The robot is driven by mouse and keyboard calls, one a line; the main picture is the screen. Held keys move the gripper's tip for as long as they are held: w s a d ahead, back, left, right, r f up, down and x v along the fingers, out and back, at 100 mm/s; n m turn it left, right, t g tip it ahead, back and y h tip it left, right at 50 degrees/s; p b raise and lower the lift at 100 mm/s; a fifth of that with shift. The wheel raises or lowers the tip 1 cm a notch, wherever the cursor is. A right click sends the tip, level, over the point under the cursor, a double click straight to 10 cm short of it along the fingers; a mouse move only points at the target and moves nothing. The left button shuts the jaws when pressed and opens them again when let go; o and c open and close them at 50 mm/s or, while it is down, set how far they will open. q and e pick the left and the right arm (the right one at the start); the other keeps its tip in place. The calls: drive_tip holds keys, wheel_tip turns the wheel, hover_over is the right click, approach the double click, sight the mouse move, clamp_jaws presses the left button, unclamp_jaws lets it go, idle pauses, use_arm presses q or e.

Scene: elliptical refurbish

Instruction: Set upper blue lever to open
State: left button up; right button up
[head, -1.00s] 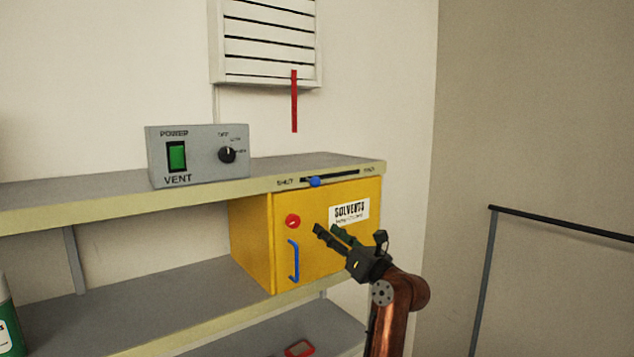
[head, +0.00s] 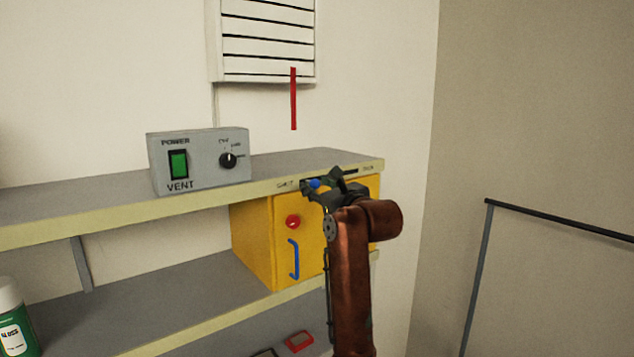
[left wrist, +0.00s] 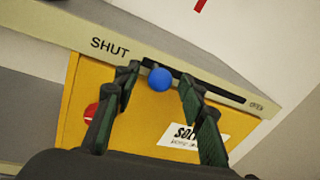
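The blue lever knob (head: 315,183) sits near the SHUT end of a dark slot on the upper shelf's front edge. In the left wrist view the blue knob (left wrist: 160,79) lies between the two fingertips, nearer the left finger, with the slot running right to the OPEN label (left wrist: 256,105). My left gripper (head: 322,184) is at the shelf edge, its fingers apart around the knob; it also shows in the left wrist view (left wrist: 158,80). Whether a finger touches the knob is unclear. My right gripper is not in view.
A yellow solvents cabinet (head: 258,245) with a red knob and blue handle is below the slot. A grey vent power box (head: 205,176) stands on the shelf. A red strip (head: 293,100) hangs from the wall vent. A green bottle (head: 14,325) is at lower left.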

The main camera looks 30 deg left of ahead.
use_arm(q)
drive_tip(key=shift+a, duration=0.1)
drive_tip(key=shift+c, duration=0.5)
clamp_jaws()
